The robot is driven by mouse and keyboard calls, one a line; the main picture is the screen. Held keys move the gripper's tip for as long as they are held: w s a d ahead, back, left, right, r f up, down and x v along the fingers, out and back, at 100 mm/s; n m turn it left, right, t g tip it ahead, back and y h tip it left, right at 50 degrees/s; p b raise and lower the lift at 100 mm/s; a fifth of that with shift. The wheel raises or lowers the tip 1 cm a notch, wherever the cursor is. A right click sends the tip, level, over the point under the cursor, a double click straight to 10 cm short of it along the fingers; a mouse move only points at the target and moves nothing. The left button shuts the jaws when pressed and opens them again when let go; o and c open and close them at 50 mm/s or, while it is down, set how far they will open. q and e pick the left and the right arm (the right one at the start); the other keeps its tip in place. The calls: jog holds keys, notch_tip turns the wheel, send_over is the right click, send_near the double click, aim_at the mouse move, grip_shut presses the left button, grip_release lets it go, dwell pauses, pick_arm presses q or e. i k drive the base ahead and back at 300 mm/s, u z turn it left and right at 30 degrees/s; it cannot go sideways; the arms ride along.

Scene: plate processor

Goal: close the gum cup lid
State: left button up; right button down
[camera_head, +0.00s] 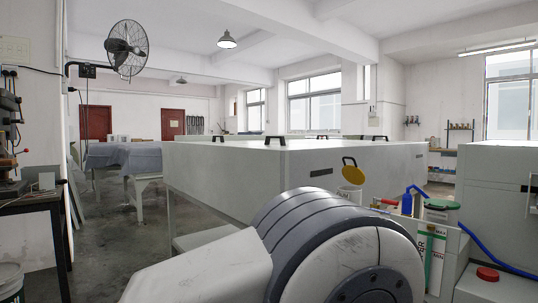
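A white cup (349,193) with dark lettering, too small to read surely, stands right of centre beyond my arm. Its round yellow lid (349,161) is tilted up above the rim, so the cup is open. The lower part of the cup is hidden behind my arm. A large white and grey link of my own arm fills the bottom middle. Neither gripper shows, and I cannot tell where they are relative to the cup.
A green lid (441,204) tops a white container near a blue object (407,203) and red handle. A blue hose (495,258) and red button (487,274) are at right. A long white cabinet (240,183) stands behind. Floor at left is clear.

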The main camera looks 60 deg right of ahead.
aim_at(352, 174)
jog(key=u, duration=0.4)
jog(key=k, duration=0.95)
jog(key=z, duration=1.9)
jog(key=i, duration=0.5)
